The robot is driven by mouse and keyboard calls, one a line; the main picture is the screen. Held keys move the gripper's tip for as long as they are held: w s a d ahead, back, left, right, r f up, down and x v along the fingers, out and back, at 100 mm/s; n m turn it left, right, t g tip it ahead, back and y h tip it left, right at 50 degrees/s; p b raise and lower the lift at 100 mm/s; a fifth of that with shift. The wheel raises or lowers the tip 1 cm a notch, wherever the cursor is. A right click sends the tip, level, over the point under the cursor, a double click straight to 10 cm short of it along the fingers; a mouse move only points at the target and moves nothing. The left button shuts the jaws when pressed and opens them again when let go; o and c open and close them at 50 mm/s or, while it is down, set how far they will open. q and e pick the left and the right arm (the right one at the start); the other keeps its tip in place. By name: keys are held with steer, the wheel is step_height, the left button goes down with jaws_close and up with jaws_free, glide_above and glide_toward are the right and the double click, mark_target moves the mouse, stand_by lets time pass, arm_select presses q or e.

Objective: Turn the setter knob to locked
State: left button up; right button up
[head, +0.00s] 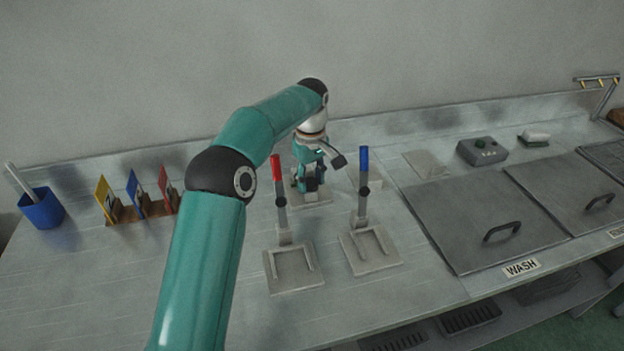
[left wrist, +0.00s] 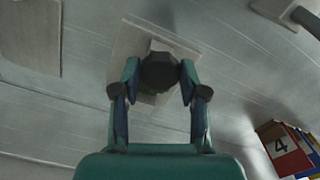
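The setter knob (left wrist: 159,71) is a dark, many-sided knob in the left wrist view, above a pale square plate (left wrist: 125,45). My left gripper (left wrist: 160,76) points down over it, one fingertip close on each side. Whether both fingertips press on the knob I cannot tell. In the head view my left gripper (head: 311,182) is low over the plate (head: 318,201), behind the two upright levers, and hides the knob. Any lock marking is not readable. My right gripper is in neither view.
A red-tipped lever (head: 278,180) and a blue-tipped lever (head: 363,175) stand in front of the gripper. A blue cup (head: 42,211) and coloured cards (head: 137,192) are left. A grey button box (head: 482,151) and the lidded WASH tank (head: 480,215) are right.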

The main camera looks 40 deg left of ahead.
arm_select(q)
steer(key=shift+c, duration=1.3)
steer(key=shift+d, duration=0.2)
steer(key=shift+c, duration=0.6)
steer(key=shift+a, duration=0.15)
steer(key=shift+r+m+p, duration=0.1)
steer(key=shift+m+p, duration=0.7)
steer(key=m+p, duration=0.2)
steer(key=m, duration=0.1)
steer(key=m+p, duration=0.2)
steer(key=m, duration=0.1)
steer(key=shift+a+m, duration=0.1)
steer(key=shift+m, duration=0.3)
steer(key=shift+m+p, duration=0.7)
steer(key=shift+m, duration=1.1)
